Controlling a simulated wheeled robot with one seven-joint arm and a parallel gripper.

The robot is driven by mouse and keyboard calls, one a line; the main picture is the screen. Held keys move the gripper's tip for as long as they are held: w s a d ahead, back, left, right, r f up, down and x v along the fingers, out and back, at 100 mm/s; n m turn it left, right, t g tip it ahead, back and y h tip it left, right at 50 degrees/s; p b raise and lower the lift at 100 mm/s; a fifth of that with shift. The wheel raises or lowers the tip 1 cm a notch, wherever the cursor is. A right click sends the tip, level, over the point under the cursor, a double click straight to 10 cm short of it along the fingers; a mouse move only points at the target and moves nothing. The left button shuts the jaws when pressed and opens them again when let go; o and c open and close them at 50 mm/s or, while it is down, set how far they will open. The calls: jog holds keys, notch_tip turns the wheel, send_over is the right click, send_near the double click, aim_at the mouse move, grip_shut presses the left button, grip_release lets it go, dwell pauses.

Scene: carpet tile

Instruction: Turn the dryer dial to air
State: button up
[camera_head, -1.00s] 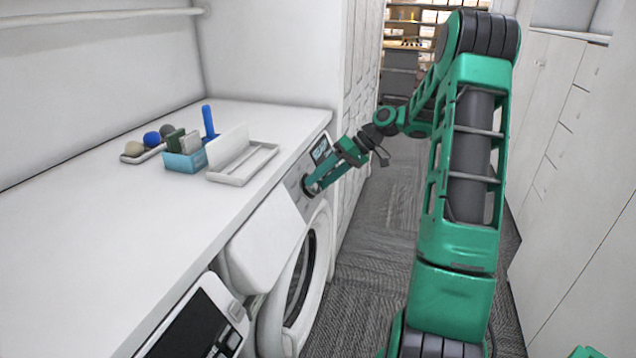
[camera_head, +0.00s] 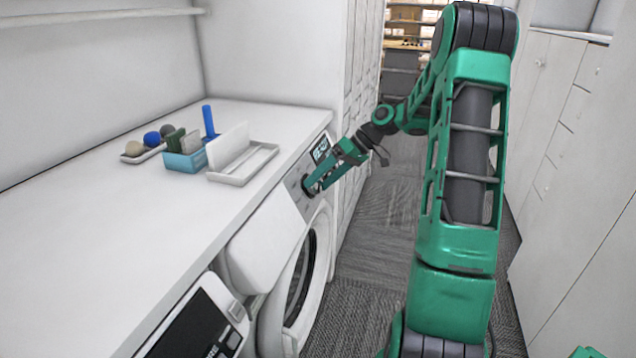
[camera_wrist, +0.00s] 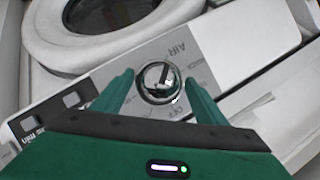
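The dryer dial (camera_wrist: 158,82) is a round shiny chrome knob on the dryer's light control panel (camera_wrist: 225,50). In the wrist view the word AIR is printed beside it on the door side, and OFF on the side nearer my gripper. My gripper (camera_wrist: 158,88) has one green finger on each side of the dial, with visible gaps, so it is open around it. In the head view my gripper (camera_head: 310,188) reaches the panel of the dryer (camera_head: 300,270), and the dial is mostly hidden there. I cannot make out the dial's pointer clearly.
A white counter (camera_head: 120,230) runs over the machines. On it are a blue bin (camera_head: 185,160), a small tray of balls (camera_head: 140,155) and a white tray (camera_head: 245,170). A second machine (camera_head: 200,325) stands nearer me. Carpet floor (camera_head: 375,250) is clear to the right.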

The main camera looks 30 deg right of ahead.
jog(key=shift+d+r, duration=0.35)
jog(key=shift+r, duration=0.1)
jog(key=v, duration=0.9)
jog(key=shift+s+d+r, duration=0.15)
jog(key=shift+s+d, duration=0.05)
jog(key=s+a+m+g+h, duration=0.1)
jog(key=s+a+m+h, duration=0.15)
jog(key=a, duration=0.35)
jog(key=s+a+f+m+g+h, duration=0.1)
jog(key=s+a+m+h, duration=0.1)
jog(key=s, duration=1.3)
jog(key=s+a+f+m+g+h, duration=0.2)
jog(key=s+a+m+h, duration=0.1)
jog(key=s, duration=1.2)
jog(key=shift+s+a+f+m, duration=0.3)
jog(key=shift+a+m, duration=0.35)
jog(key=shift+a, duration=0.3)
